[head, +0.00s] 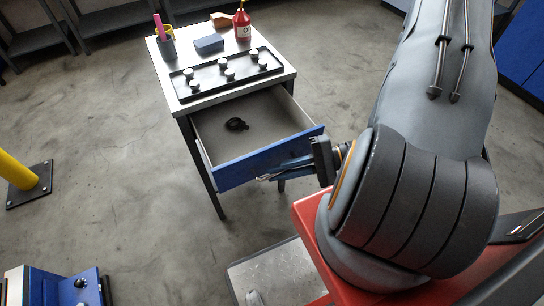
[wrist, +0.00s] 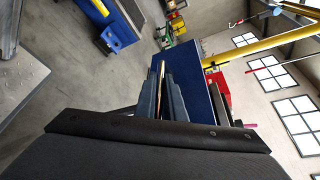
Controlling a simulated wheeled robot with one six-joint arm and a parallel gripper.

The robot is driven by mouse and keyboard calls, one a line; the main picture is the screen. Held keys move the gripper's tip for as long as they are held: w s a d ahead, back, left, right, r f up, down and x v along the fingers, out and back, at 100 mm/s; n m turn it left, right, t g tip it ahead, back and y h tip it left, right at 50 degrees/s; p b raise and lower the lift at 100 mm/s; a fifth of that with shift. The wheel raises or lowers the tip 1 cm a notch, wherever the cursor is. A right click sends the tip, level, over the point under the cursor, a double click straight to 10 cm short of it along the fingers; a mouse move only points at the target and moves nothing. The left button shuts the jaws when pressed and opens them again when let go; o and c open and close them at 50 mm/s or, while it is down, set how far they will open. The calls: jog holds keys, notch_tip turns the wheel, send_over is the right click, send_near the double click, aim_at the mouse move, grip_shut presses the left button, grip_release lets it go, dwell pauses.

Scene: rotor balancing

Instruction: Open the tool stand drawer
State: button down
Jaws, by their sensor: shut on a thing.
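The tool stand (head: 182,97) is a light-topped table on dark legs in the head view. Its blue-fronted drawer (head: 235,172) is pulled well out toward me, and a small black coiled item (head: 236,125) lies inside. My gripper (head: 280,173) is at the right part of the drawer front, shut on the drawer handle, which my fingers largely hide. In the wrist view my two fingers (wrist: 163,92) close around a thin bar, with a blue panel (wrist: 205,75) just beyond them.
On the stand top are a black tray (head: 205,84) with several pale round pieces, a red bottle (head: 242,26), a blue block (head: 209,44) and a pen cup (head: 168,48). A yellow post (head: 17,172) stands at left.

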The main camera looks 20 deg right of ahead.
jog(key=shift+s+d, duration=0.15)
jog(key=shift+s, duration=0.35)
jog(key=c, duration=1.8)
grip_release()
jog(key=shift+s, duration=0.1)
jog(key=shift+c, duration=0.2)
jog(key=v, duration=0.7)
jog(key=shift+d+b, duration=0.35)
jog(key=shift+b, duration=0.1)
jog(key=shift+s, duration=0.1)
